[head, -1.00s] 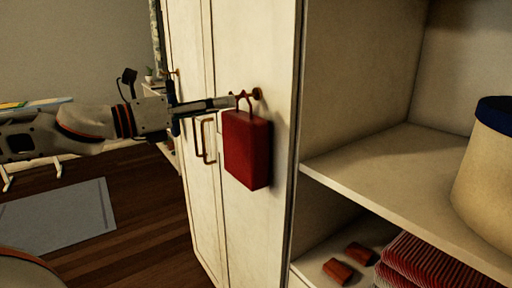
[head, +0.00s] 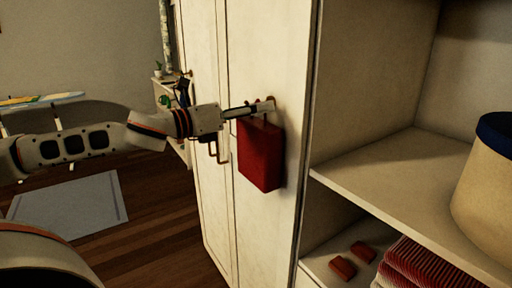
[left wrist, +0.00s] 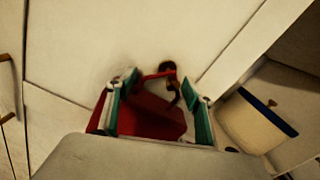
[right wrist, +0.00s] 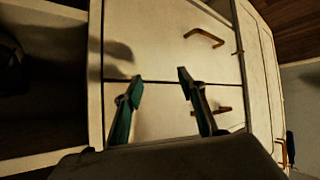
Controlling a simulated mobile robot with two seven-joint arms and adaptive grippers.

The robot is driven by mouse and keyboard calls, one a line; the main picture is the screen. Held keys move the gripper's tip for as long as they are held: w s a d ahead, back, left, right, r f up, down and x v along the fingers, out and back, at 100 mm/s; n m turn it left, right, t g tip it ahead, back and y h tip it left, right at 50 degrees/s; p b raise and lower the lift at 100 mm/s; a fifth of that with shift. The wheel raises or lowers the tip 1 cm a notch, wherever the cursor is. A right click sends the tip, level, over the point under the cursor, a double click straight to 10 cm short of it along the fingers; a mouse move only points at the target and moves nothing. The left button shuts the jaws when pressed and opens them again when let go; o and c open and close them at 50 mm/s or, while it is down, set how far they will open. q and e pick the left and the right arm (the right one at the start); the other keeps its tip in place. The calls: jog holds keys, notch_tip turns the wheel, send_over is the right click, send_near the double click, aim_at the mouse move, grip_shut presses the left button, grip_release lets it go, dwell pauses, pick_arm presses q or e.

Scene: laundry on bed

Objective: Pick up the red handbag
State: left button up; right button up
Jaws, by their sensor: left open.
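The red handbag (head: 260,155) hangs against the pale cabinet door by its thin handle from a small brown hook. In the left wrist view the red handbag (left wrist: 145,122) shows between my fingers, with its handle and the dark hook just ahead of the tips. My left gripper (head: 258,110) is at the top of the bag near the handle and hook, and hides part of the handle. The left gripper (left wrist: 158,84) is open, with fingers on either side of the handle. My right gripper (right wrist: 160,80) is open and empty, facing drawer fronts.
The cabinet door (head: 210,70) carries brown handles. To the right are open shelves (head: 385,170) with a beige basket (head: 487,180), small red-brown items and striped red cloth (head: 425,265). A light mat (head: 70,205) lies on the wood floor at left. Drawers with handles (right wrist: 204,37) face the right wrist.

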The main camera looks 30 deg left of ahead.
pick_arm(q)
jog(key=shift+w+d, duration=0.2)
jog(key=shift+w, duration=0.15)
jog(key=shift+f, duration=0.1)
pick_arm(e)
jog(key=shift+s+f, duration=0.1)
jog(key=shift+s, duration=0.2)
pick_arm(q)
jog(key=shift+c, duration=0.4)
grip_shut()
pick_arm(e)
jog(key=shift+w+r, duration=0.15)
jog(key=shift+r, duration=0.1)
jog(key=shift+r, duration=0.1)
